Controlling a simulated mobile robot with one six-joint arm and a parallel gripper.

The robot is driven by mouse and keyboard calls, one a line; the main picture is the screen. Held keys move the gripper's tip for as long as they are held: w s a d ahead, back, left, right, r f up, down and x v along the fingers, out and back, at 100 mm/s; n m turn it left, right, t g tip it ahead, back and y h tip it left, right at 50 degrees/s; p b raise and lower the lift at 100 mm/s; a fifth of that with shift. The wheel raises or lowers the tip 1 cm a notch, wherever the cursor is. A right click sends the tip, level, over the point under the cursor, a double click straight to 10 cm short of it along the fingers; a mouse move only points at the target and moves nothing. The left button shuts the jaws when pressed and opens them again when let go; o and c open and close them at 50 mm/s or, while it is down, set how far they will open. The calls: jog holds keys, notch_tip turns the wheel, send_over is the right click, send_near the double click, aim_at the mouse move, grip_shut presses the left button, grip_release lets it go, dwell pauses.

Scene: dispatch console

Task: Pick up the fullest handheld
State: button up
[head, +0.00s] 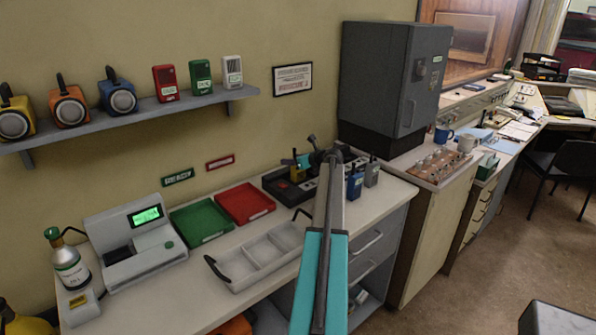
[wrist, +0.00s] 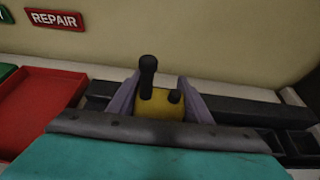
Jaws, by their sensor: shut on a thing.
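A yellow handheld (wrist: 160,105) with a black antenna and a short knob is between the two fingers of my gripper (wrist: 160,98) in the wrist view. The fingers press on its left and right sides. Its lower part is hidden, so I cannot tell whether it still sits in its slot. In the head view the yellow handheld (head: 297,174) shows small over the black charger (head: 275,184), partly behind my gripper. A blue handheld (head: 354,186) and a grey handheld (head: 372,173) stand upright to the right. No charge readings are legible.
A red tray (head: 245,204) and a green tray (head: 202,222) lie left of the charger, with a grey divided tray (head: 262,257) in front. A scale (head: 135,247) with a lit green display stands further left. A dark grey cabinet (head: 395,85) rises at the right.

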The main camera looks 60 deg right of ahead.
jog(key=shift+r, duration=0.1)
notch_tip(320, 180, up, 10)
jog(key=b, duration=0.2)
dwell(0.7)
dwell(0.5)
